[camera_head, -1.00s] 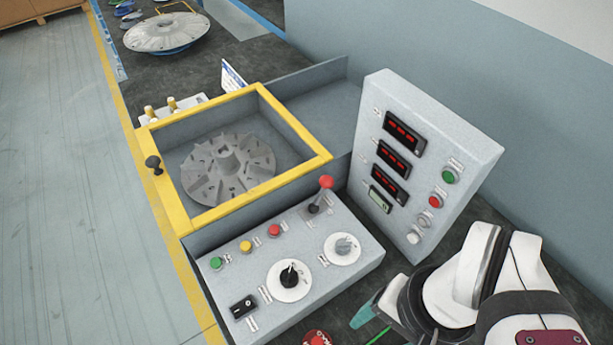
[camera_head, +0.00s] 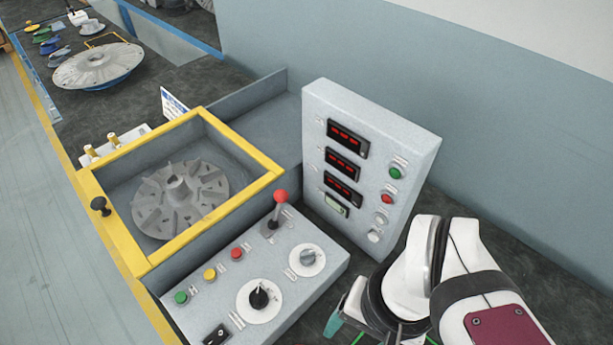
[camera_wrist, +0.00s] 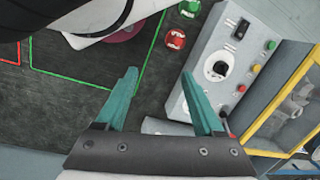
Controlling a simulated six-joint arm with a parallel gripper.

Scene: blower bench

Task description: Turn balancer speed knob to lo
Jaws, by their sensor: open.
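The sloped control panel (camera_head: 205,300) carries two rotary knobs on white dials: a black knob (camera_head: 259,298) near the front and a grey knob (camera_head: 307,257) further back. Their labels are too small to read, so I cannot tell which is the balancer speed knob or its setting. My gripper (camera_head: 335,322) is at the panel's right, apart from both knobs, mostly hidden by my arm. In the wrist view, my gripper (camera_wrist: 160,74) has its teal fingers spread and empty. The black knob (camera_wrist: 218,68) shows right of the right finger; the grey knob is not visible there.
A red-topped lever (camera_head: 280,198) stands at the panel's back. An upright display box (camera_head: 370,165) rises behind my gripper. A yellow-framed enclosure (camera_head: 272,180) with a finned rotor (camera_head: 180,195) is at left.

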